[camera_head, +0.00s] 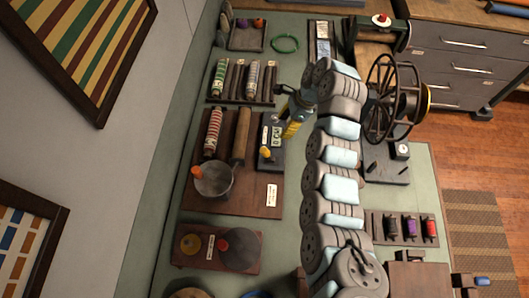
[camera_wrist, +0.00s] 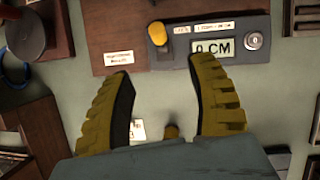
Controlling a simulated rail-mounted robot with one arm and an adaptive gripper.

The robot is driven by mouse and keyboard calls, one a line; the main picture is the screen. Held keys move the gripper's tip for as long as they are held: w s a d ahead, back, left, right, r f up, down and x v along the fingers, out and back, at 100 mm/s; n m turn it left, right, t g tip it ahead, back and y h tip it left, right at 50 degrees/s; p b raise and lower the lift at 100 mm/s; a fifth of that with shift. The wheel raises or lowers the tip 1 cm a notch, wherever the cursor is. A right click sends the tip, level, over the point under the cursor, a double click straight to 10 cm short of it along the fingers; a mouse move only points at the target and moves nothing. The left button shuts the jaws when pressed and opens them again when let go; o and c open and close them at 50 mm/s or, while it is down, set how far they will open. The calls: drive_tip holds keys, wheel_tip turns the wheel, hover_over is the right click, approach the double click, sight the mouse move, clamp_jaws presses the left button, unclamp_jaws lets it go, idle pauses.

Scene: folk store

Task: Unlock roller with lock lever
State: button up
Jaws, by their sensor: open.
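A brown wooden board (camera_head: 235,205) carries a red-striped roller (camera_head: 213,132), a plain brown roller (camera_head: 241,136) and a round grey disc (camera_head: 214,184) with an orange knob (camera_head: 197,172). A dark grey box (camera_head: 271,140) at its right has a yellow-knobbed lever (camera_head: 265,153). In the wrist view this yellow knob (camera_wrist: 157,34) stands beside a display (camera_wrist: 213,47) reading "0 CM". Which knob is the lock lever, I cannot tell. My gripper (camera_head: 291,129) is beside the box's right side. In the wrist view my gripper (camera_wrist: 156,68) is open and empty, its yellow fingers apart, pointing toward the box.
A rack of striped rollers (camera_head: 242,82) stands behind the board. A smaller board (camera_head: 218,265) with a dark disc lies in front. A spoked wheel (camera_head: 393,98) and a rack of coloured spools (camera_head: 410,226) stand to the right. Green table top shows between them.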

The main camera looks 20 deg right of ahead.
drive_tip(key=b, duration=0.3)
approach(265, 152)
drive_tip(key=w, duration=0.1)
drive_tip(key=shift+d+p+x, duration=0.2)
drive_tip(key=shift+p+x, duration=0.2)
drive_tip(key=shift+x, duration=2.5)
drive_tip(key=shift+d+p+x, duration=0.25)
drive_tip(key=shift+p+x, duration=0.1)
drive_tip(key=shift+x, duration=2.6)
drive_tip(key=shift+f, duration=0.2)
clamp_jaws()
